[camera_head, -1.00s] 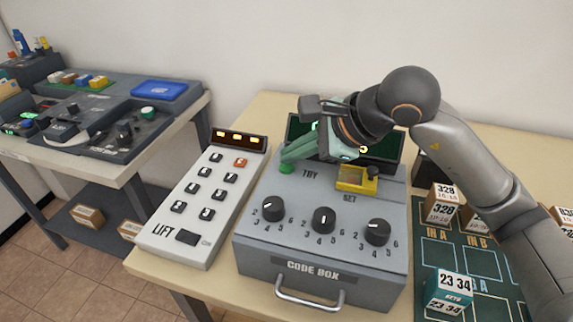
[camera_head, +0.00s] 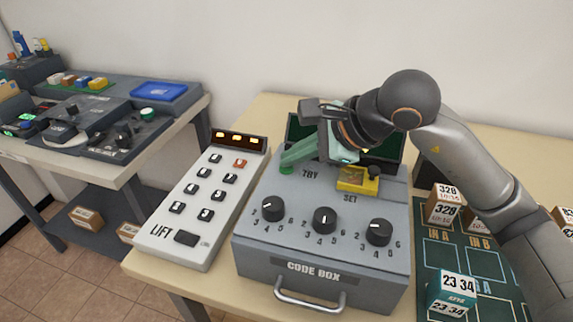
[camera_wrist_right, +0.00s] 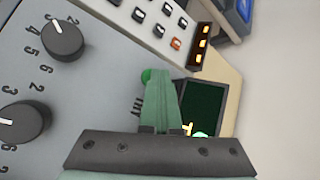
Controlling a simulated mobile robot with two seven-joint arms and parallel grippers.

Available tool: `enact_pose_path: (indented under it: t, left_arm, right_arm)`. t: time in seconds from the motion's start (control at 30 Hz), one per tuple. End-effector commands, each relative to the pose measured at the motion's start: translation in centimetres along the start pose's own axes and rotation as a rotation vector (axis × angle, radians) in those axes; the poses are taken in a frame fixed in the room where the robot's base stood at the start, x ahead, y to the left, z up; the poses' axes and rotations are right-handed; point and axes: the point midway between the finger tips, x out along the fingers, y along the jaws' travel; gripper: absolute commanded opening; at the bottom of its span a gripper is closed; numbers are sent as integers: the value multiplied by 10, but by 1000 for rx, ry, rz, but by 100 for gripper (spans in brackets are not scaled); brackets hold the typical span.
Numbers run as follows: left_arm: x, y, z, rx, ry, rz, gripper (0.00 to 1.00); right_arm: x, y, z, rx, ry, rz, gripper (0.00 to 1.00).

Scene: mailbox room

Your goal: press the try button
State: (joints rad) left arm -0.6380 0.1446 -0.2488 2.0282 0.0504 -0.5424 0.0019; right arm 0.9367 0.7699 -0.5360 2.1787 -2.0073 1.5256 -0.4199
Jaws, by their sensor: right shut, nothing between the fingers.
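The grey code box (camera_head: 300,250) stands on the table with several black dials and a dark screen (camera_head: 384,150) at its back. The green try button (camera_head: 286,169) is at the box's upper left, beside the printed word TRY. My right gripper (camera_head: 287,163) is shut and empty, its green fingertips right at the button. In the right wrist view the fingers (camera_wrist_right: 160,80) lie beside the green button (camera_wrist_right: 147,75), partly covering it. I cannot tell whether the button is pressed in. My left gripper is not in view.
The white lift keypad (camera_head: 203,205) lies left of the box. A yellow SET part (camera_head: 357,180) sits right of the try button. Labelled boxes (camera_head: 452,290) stand on a green mat at right. Another table with grey equipment is at left.

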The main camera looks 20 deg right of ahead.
Motion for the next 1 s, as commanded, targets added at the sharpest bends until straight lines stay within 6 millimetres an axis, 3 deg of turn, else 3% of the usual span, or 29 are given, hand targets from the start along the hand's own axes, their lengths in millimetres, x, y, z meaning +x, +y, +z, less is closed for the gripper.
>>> enact_pose_path:
  t: [0.8,1.0]
  left_arm:
    - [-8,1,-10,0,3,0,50]
    - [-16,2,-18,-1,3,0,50]
  right_arm:
    - [-12,-9,9,0,1,1,0]
    - [-23,-17,16,0,1,-1,0]
